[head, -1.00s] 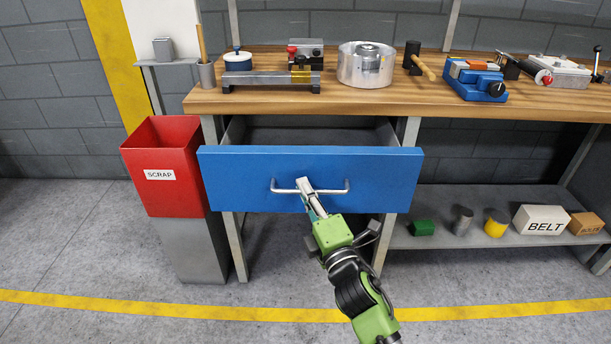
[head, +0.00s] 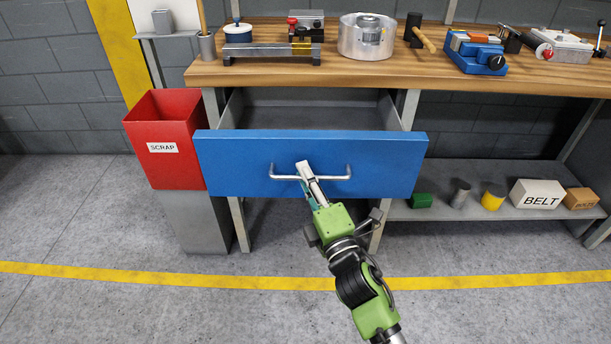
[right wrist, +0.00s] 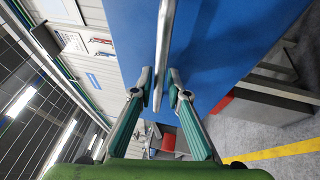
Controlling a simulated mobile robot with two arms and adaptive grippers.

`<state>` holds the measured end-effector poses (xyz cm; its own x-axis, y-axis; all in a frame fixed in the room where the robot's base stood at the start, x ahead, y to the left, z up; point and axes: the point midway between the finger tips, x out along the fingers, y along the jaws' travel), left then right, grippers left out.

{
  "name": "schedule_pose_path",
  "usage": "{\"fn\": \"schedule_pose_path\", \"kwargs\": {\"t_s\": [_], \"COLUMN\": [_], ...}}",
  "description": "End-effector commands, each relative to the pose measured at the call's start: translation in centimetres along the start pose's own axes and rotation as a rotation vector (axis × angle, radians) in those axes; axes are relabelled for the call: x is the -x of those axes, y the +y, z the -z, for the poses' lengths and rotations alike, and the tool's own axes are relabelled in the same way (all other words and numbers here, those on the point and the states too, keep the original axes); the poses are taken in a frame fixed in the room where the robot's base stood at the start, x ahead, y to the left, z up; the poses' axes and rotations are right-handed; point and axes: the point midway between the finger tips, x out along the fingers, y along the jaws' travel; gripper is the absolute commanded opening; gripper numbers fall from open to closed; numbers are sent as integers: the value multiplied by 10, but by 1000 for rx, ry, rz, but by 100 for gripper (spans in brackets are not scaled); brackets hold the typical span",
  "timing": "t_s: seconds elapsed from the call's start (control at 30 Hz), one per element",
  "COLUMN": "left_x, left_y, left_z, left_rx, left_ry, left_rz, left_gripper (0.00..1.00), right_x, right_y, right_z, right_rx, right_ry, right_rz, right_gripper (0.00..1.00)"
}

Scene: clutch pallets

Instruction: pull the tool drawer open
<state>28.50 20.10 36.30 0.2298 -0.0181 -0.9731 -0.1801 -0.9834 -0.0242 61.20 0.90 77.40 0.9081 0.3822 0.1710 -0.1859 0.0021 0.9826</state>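The tool drawer (head: 230,165) has a wide blue front and hangs under the wooden workbench. It stands partly open, and its grey inside shows behind the front. A silver bar handle (head: 338,177) runs across the front. My right gripper (head: 305,168) is at the middle of this handle. In the right wrist view, the right gripper's fingers (right wrist: 160,88) lie on either side of the handle bar (right wrist: 165,40), closed in on it, with the blue drawer front (right wrist: 220,50) behind. My left gripper is not in view.
A red scrap bin (head: 166,140) on a grey stand is close to the drawer's left end. The bench top (head: 210,75) carries a steel drum, a mallet and a blue vise. A lower shelf (head: 480,211) with boxes is at right. The floor in front is clear.

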Motion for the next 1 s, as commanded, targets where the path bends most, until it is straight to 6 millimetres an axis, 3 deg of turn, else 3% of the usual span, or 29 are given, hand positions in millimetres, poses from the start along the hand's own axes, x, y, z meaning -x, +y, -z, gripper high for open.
{"fn": "schedule_pose_path", "kwargs": {"t_s": [0.23, 0.37, 0.8, 1.0], "left_x": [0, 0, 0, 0], "left_y": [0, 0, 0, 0], "left_z": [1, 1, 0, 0], "left_rx": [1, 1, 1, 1], "left_ry": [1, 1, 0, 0], "left_rz": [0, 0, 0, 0], "left_gripper": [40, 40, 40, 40], "right_x": [1, 12, 96, 116], "right_y": [0, -1, -1, 0], "right_z": [0, 0, 0, 0], "right_rx": [0, -1, -1, 0], "right_ry": [1, 0, 0, 0], "right_rz": [-1, 1, 2, 1], "right_gripper": [15, 15, 15, 15]}}
